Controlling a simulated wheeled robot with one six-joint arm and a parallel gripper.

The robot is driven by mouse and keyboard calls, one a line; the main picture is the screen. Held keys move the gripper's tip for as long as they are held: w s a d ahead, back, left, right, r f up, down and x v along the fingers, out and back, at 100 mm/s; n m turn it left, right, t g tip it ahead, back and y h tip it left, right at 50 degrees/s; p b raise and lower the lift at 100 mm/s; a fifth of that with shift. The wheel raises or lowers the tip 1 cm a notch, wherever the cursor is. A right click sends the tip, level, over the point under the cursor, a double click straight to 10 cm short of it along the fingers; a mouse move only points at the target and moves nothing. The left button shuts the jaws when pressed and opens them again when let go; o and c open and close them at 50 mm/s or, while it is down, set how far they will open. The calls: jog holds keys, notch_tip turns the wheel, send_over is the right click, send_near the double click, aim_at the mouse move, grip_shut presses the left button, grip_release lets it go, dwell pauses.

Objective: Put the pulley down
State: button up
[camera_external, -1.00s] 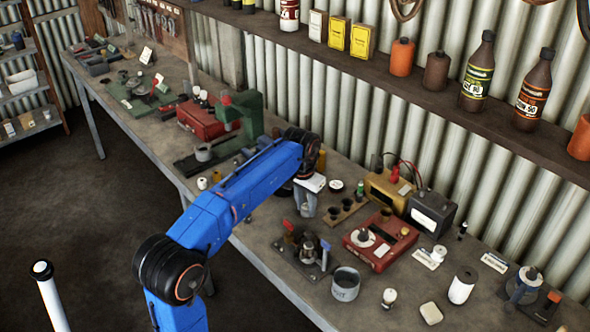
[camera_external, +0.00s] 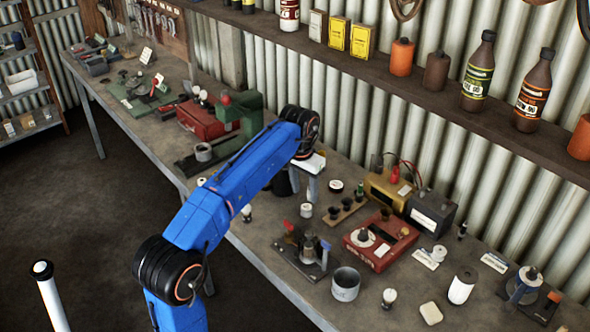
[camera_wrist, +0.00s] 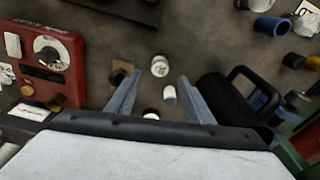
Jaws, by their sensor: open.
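My gripper (camera_external: 305,188) is open above the workbench (camera_external: 232,262), with its fingers pointing down; both fingers also show in the wrist view (camera_wrist: 160,79). No held thing shows between the fingers. A small pale cylinder (camera_external: 306,210) stands on the bench just below and in front of the gripper. In the wrist view a white round piece (camera_wrist: 160,66) lies between and beyond the fingertips, with a smaller white piece (camera_wrist: 169,95) nearer. I cannot tell for certain which of these is the pulley.
A red instrument (camera_external: 380,240) and a wooden holder with dark cups (camera_external: 345,210) stand to the right. A green vise (camera_external: 240,120) is to the left. A grey cup (camera_external: 345,284) and a dark plate with tools (camera_external: 306,252) are in front. Bare bench lies between them.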

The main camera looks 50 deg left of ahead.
jog(key=r, duration=0.4)
jog(key=shift+s+r, duration=0.3)
jog(key=shift+r, duration=0.05)
jog(key=shift+n+g, duration=0.3)
jog(key=shift+n, duration=0.3)
jog(key=s+d, duration=0.1)
jog(key=s, duration=0.2)
jog(key=s+d+f, duration=0.1)
jog(key=s, duration=0.3)
jog(key=s+d+f, duration=0.1)
jog(key=s, duration=0.2)
jog(key=shift+s+d, duration=0.35)
jog(key=s+d+f, duration=0.4)
jog(key=s+f, duration=0.2)
jog(key=s, duration=0.4)
jog(key=s+d+f+m+t, duration=0.1)
jog(key=s+d+f, duration=0.1)
jog(key=f, duration=0.5)
jog(key=s+d+f+m+t, duration=0.1)
jog(key=s+d+f, duration=0.1)
jog(key=s+f, duration=0.3)
jog(key=s+d+f+m+t, duration=0.1)
jog(key=s+f, duration=0.3)
jog(key=f, duration=0.6)
jog(key=shift+d+t, duration=0.5)
jog(key=shift+d, duration=0.4)
